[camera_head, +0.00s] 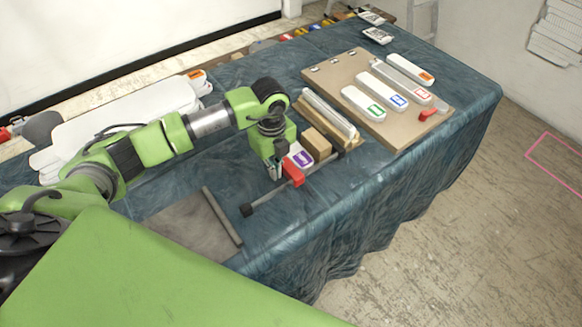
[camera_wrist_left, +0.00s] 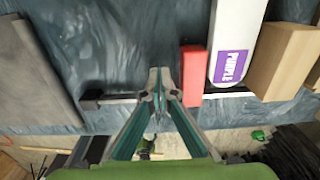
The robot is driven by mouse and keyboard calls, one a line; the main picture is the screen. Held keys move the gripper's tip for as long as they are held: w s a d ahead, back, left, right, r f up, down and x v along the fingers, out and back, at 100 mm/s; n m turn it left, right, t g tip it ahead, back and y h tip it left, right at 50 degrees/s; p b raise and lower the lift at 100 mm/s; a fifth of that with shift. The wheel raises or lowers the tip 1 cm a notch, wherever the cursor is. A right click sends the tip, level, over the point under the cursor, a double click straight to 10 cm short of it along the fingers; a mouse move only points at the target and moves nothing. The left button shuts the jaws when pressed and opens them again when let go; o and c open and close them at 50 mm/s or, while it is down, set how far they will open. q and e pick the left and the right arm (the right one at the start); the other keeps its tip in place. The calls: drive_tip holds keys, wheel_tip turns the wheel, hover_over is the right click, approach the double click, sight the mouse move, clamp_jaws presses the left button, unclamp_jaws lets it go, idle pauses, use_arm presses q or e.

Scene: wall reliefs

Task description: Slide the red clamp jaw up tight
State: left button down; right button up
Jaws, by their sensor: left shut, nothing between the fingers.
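In the left wrist view the red jaw (camera_wrist_left: 193,76) stands just left of the white piece with the purple label (camera_wrist_left: 233,50), with little or no gap visible. A wooden block (camera_head: 316,144) is on that piece's other side. My left gripper (camera_head: 274,172) is shut and empty. Its fingertips (camera_wrist_left: 158,88) are over the bar, between the jaw and the bar's black end (camera_wrist_left: 90,100), close beside the jaw; contact is unclear. My right gripper is out of view.
A grey mat (camera_head: 190,226) lies left of the bar. A brown board (camera_head: 372,90) with several labelled white pieces and a red handle (camera_head: 428,114) is to the upper right. The table's front edge drops off close to the bar.

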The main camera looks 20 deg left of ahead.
sight(286, 168)
use_arm(q)
drive_tip(key=shift+w+d+b, duration=0.45)
drive_tip(key=shift+w+d, duration=0.05)
drive_tip(key=shift+w, duration=0.35)
idle(0.6)
drive_tip(key=shift+w+d+b, duration=0.4)
drive_tip(key=shift+w, duration=0.25)
drive_tip(key=shift+w+d+b, duration=0.35)
drive_tip(key=shift+w, duration=0.3)
drive_tip(key=shift+s+a+r, duration=0.1)
drive_tip(key=shift+s, duration=0.05)
idle(0.4)
drive_tip(key=shift+s+a+p, duration=0.25)
drive_tip(key=shift+s+p, duration=0.25)
drive_tip(key=shift+p, duration=0.05)
wheel_tip(286, 168, up, 8)
drive_tip(key=p, duration=0.5)
drive_tip(key=shift+p, duration=0.4)
drive_tip(key=shift+s, duration=0.1)
